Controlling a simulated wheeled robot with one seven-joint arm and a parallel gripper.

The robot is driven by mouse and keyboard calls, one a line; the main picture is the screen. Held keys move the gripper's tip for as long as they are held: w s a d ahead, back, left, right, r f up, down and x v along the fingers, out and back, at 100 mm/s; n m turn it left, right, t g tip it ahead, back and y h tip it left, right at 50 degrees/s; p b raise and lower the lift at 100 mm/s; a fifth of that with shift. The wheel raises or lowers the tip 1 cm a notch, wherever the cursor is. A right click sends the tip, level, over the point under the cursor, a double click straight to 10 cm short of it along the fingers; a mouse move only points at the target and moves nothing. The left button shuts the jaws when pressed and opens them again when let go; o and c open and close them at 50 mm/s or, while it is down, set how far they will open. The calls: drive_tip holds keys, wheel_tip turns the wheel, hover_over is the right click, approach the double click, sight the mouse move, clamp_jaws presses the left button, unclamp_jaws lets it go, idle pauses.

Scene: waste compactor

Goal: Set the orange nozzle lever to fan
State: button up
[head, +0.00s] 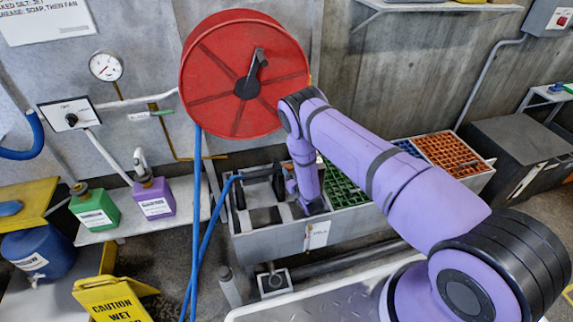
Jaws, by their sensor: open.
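My arm reaches down over the grey trough (265,246), at its left end. Two dark upright pieces there look like the open fingers of my gripper (259,195), small and partly hard to make out. A blue hose (207,240) rises from the floor and bends right to this spot, where a dark nozzle body seems to lie between or beside the fingers. I cannot tell whether they touch it. The orange lever and its setting cannot be made out.
A red hose reel (225,75) hangs on the wall behind my arm. Green (343,188) and orange (447,150) grates cover the trough's right part. A green jug (94,208) and a purple jug (154,198) stand left. A yellow caution sign (112,300) stands at front left.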

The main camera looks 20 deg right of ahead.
drive_tip(key=shift+w+a, duration=0.2)
drive_tip(key=shift+w, duration=0.95)
drive_tip(key=shift+w+a, duration=0.15)
drive_tip(key=shift+w, duration=0.95)
clamp_jaws()
